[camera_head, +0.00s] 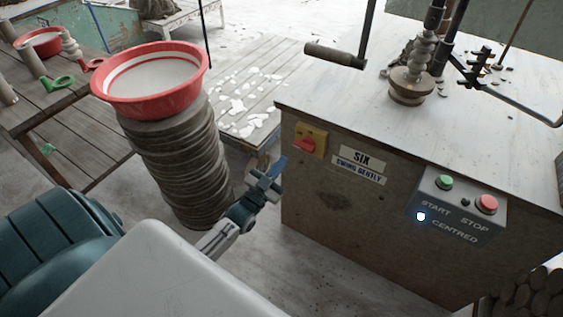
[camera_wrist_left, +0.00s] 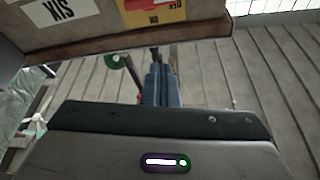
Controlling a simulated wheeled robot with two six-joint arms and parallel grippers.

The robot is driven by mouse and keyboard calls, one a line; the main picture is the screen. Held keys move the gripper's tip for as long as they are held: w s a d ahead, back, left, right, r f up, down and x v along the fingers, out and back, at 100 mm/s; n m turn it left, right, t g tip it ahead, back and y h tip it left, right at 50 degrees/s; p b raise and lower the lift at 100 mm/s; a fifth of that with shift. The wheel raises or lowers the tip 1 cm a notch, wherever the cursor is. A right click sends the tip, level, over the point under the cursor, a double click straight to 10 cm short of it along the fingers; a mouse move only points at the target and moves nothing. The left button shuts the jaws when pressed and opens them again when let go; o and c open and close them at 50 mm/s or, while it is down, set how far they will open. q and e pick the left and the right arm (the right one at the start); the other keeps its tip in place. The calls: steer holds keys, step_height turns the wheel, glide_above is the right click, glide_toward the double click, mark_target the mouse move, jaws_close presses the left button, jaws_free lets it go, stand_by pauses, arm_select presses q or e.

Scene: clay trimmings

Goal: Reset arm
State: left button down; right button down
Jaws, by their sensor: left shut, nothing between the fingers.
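My left arm comes in from the lower left, and my left gripper (camera_head: 277,172) is shut and empty. It is in front of the left edge of the machine cabinet (camera_head: 330,215), to the right of the stack of round grey slabs (camera_head: 185,165). I cannot tell whether it touches the cabinet. In the left wrist view the blue fingers (camera_wrist_left: 157,85) are together with nothing between them, below the cabinet's underside edge. My right gripper is in neither view.
A red basin (camera_head: 150,98) stands on the slab stack. The cabinet carries a red switch on a yellow plate (camera_head: 310,140) and a start/stop box (camera_head: 458,207). A pallet with white scraps (camera_head: 245,105) lies behind. A wooden table (camera_head: 60,100) is at left.

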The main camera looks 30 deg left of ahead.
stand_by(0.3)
